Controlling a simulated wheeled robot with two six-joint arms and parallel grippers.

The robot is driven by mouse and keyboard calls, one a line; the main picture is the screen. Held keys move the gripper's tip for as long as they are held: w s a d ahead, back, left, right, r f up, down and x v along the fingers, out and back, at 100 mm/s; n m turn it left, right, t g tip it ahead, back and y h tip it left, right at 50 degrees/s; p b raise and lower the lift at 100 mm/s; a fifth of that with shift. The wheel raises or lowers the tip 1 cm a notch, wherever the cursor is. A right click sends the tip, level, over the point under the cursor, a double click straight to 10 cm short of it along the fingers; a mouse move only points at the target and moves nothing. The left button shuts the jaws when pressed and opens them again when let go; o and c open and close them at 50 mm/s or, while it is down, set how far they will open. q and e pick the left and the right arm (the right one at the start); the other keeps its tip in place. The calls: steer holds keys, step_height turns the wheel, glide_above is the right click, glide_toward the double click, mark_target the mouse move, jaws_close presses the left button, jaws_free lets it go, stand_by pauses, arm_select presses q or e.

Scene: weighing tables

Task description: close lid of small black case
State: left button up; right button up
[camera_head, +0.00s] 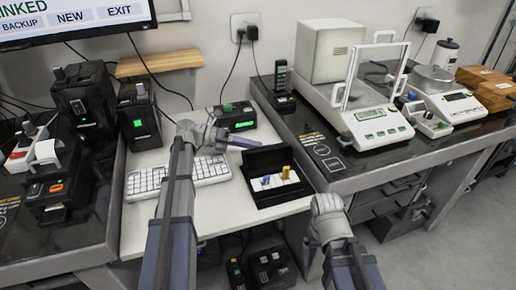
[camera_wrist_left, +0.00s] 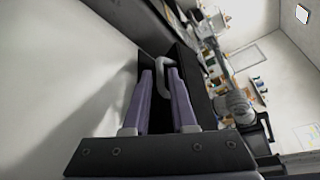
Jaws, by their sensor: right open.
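The small black case (camera_head: 293,196) stands on the white table with its lid (camera_head: 264,159) raised at the back. A pale insert with blue and yellow pieces shows inside. My left gripper (camera_head: 252,142) is level and points right, just behind the raised lid; I cannot tell whether it touches it. In the left wrist view its purple fingers (camera_wrist_left: 161,72) stand apart, with a grey loop near their tips and dark surfaces beside them. My right gripper (camera_head: 325,204) is open at the table's right edge, in front and right of the case; its fingertips are hardly visible.
A white keyboard (camera_head: 205,171) lies left of the case. A black device with a green display (camera_head: 238,119) stands behind my left gripper. A balance (camera_head: 368,124) stands on the higher right table. Black devices (camera_head: 136,119) crowd the left table.

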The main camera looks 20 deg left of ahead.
arm_select(q)
steer(key=shift+x, duration=0.95)
jaws_close()
stand_by(0.8)
